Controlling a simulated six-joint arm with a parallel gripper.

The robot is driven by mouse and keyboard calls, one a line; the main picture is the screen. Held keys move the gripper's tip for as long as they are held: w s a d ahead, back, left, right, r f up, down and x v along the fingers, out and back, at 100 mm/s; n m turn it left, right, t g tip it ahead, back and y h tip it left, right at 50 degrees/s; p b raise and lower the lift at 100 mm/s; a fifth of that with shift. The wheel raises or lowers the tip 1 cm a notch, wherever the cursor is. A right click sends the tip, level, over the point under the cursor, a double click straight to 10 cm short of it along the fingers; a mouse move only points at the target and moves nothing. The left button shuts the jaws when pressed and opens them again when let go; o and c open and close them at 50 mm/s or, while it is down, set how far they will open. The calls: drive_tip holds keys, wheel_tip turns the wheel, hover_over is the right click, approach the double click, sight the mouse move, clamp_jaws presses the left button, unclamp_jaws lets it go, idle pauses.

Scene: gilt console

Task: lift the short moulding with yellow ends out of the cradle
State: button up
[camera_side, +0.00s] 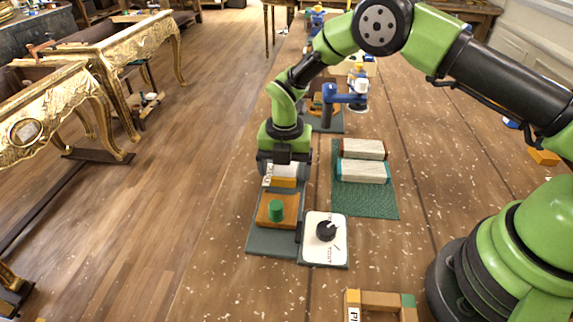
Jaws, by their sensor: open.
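My gripper (284,166) is open and points down over the far end of a grey base plate (257,243). Directly below and between its fingers is a short pale piece with a yellow end (284,183), which looks like the short moulding. It sits low beside a white lettered label (267,176). The gripper hides much of this piece and the cradle around it, so I cannot tell whether the fingers touch it.
A green mat (365,205) to the right holds two pale ridged mouldings (362,171). A wooden frame (380,298) stands in front. Gilt consoles (110,60) stand at left.

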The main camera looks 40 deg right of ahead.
drive_tip(key=shift+f, duration=0.25)
drive_tip(key=c, duration=1)
